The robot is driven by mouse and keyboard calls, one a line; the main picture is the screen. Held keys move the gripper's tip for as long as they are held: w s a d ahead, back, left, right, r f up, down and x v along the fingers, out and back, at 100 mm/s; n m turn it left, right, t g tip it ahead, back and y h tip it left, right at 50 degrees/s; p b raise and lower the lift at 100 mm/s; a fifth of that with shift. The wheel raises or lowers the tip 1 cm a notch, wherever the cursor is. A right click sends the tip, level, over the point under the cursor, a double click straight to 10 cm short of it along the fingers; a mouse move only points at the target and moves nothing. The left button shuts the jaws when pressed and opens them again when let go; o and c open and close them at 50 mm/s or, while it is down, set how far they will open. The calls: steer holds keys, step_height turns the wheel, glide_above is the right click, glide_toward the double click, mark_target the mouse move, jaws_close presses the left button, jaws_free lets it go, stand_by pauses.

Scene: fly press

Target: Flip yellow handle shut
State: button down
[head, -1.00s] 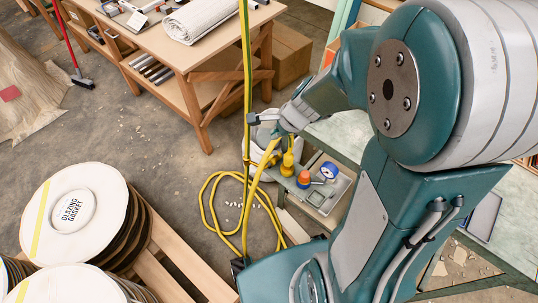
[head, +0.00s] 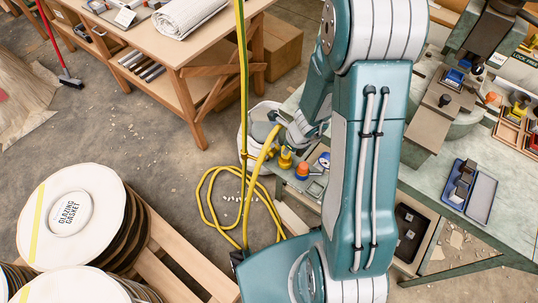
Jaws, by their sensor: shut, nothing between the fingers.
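I cannot clearly pick out a yellow handle. A thick yellow strip (head: 265,146), which may be part of a hose or the handle, slants down from beside my gripper (head: 276,122). My gripper is small and partly merged with the wrist at the left end of my arm. It looks shut and empty, above a white bucket-like container (head: 246,148). Whether it touches the yellow strip cannot be told. A yellow bottle-like item (head: 286,158) stands just below the wrist. The grey fly press (head: 440,115) stands on the bench at the right.
A yellow hose (head: 203,210) coils on the floor, and a yellow-green line (head: 243,80) runs upright. A wooden table (head: 180,55) stands behind. Round stacks (head: 70,215) sit on a pallet at lower left. The right bench (head: 440,200) holds a blue case (head: 480,195).

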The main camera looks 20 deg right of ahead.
mark_target(266, 152)
steer(key=x, duration=0.9)
steer(key=shift+a+f, duration=0.1)
steer(key=shift+f, duration=0.25)
steer(key=shift+w+a+f, duration=0.25)
steer(key=shift+w+a, duration=0.15)
steer(key=shift+w, duration=0.2)
steer(key=shift+w+a+f, duration=0.2)
steer(key=shift+w+a, duration=0.25)
steer(key=shift+w, duration=0.15)
steer(key=shift+w+a, duration=0.4)
steer(key=shift+w, duration=0.05)
steer(key=shift+m, duration=0.3)
